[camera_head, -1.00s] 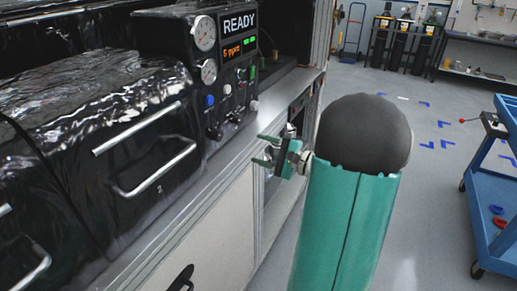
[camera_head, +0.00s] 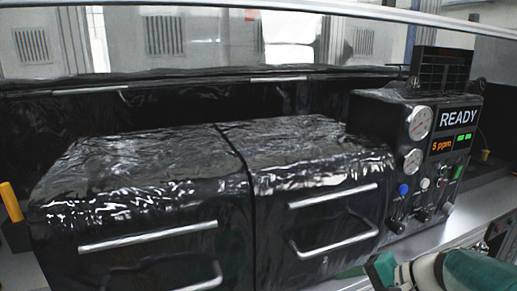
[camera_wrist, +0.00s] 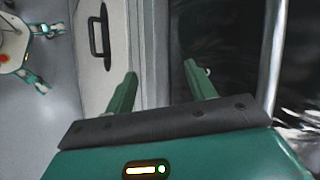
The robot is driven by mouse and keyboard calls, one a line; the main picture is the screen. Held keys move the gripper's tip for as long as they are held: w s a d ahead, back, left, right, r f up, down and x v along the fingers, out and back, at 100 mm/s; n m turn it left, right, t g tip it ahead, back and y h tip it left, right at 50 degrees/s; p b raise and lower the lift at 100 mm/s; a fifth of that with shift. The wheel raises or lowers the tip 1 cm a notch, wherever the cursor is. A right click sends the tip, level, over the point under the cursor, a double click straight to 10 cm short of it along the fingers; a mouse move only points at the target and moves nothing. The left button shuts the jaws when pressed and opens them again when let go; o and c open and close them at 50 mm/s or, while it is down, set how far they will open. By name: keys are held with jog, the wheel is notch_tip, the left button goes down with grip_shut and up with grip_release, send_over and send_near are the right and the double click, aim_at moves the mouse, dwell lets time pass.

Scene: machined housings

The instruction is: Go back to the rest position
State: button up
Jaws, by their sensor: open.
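My gripper (camera_wrist: 160,72) shows in the wrist view with its two green fingers spread apart. Nothing is between the fingers. Beyond them are a white cabinet front and a dark gap. In the head view, parts of my green and white arm show at the lower right, in front of the bench edge. My gripper cannot be made out clearly there.
Two black glossy covered housings (camera_head: 130,200) with metal handles fill the head view. In the wrist view, a white cabinet door (camera_wrist: 118,60) has a black handle (camera_wrist: 98,32).

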jog(key=s+a+r+n+h, duration=0.2)
jog(key=s+a+n+h, duration=0.4)
jog(key=s+n+h, duration=0.2)
jog(key=s+n, duration=0.1)
jog(key=s, duration=0.1)
jog(key=shift+s+r+n, duration=0.25)
jog(key=shift+s+n, duration=0.05)
jog(key=shift+s, duration=0.1)
jog(key=shift+s, duration=0.1)
dwell(1.5)
